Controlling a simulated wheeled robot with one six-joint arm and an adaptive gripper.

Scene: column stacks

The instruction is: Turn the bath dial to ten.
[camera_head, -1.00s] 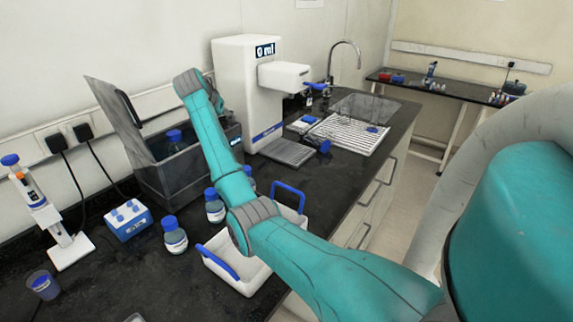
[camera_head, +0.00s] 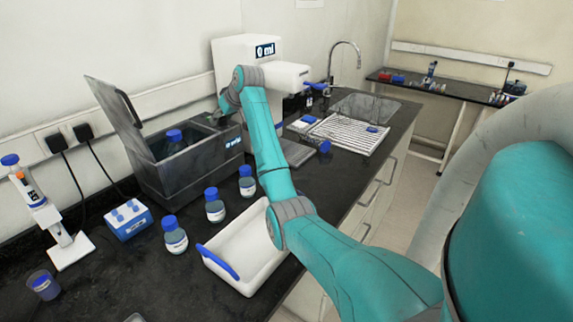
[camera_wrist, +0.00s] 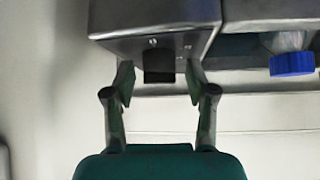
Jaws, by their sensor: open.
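The bath is a dark grey open-topped box (camera_head: 165,180) with its lid raised, and a blue-capped bottle (camera_head: 174,138) stands inside it. A small display shows on its right part, too small to read surely. In the wrist view a black dial (camera_wrist: 158,66) sticks out from the grey metal housing (camera_wrist: 110,20). My gripper (camera_wrist: 159,84) is open, its fingertips on either side of the dial with gaps visible. In the head view my gripper is mostly hidden behind my arm at the bath's right end, and the dial cannot be seen there.
Blue-capped bottles (camera_head: 215,208) and a white tray with blue handles (camera_head: 245,275) stand in front of the bath. A white dispenser (camera_head: 240,55) stands close on the right. The raised lid (camera_head: 112,115) rises at the left. A pipette stand (camera_head: 70,250) is further left.

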